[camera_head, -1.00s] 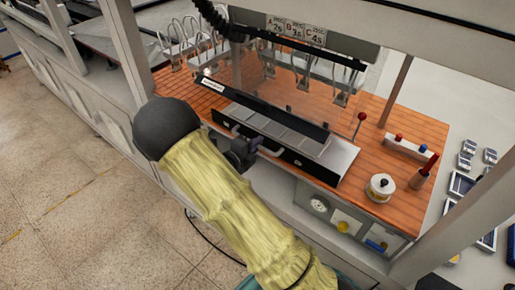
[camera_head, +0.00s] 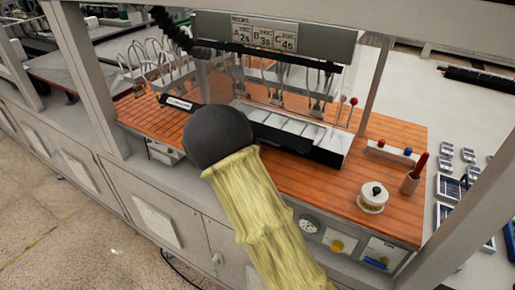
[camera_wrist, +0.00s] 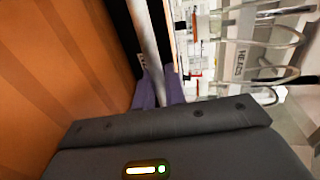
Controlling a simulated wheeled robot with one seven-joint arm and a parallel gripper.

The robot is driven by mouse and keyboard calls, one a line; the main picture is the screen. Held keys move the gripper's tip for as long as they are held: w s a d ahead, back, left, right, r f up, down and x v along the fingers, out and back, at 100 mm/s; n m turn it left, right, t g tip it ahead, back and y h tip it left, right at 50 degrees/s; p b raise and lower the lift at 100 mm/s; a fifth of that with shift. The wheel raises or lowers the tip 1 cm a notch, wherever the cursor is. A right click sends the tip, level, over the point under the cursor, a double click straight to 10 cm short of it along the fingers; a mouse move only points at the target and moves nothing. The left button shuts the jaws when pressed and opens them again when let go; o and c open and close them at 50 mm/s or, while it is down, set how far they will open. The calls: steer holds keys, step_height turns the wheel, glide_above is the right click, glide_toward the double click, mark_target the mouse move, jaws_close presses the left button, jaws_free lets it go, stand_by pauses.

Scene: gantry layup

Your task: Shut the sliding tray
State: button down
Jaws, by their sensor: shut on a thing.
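The sliding tray (camera_head: 292,125) has pale compartments, which show behind a long black bar (camera_head: 281,138) of the bench unit. My gripper is also hidden there. In the wrist view, the purple fingers of my gripper (camera_wrist: 160,88) are closed around a pale metal bar, the tray handle (camera_wrist: 147,40), which runs up between them. Whether any gap is left at the tray front cannot be told.
An orange slatted bench top (camera_head: 395,130) surrounds the unit. A white round pot (camera_head: 372,200), a red-topped holder (camera_head: 411,182) and a button box (camera_head: 392,152) stand to the right. Looped hangers (camera_head: 290,85) hang behind. Frame posts stand left and right.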

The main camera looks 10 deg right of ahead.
steer(key=shift+w+d, duration=0.2)
steer(key=shift+d, duration=0.05)
steer(key=c, duration=1.6)
jaws_free()
steer(key=shift+r, duration=0.1)
steer(key=shift+o, duration=0.2)
steer(key=b+v, duration=0.5)
steer(key=v, duration=1.2)
steer(key=shift+s+a, duration=0.15)
steer(key=shift+a, duration=0.1)
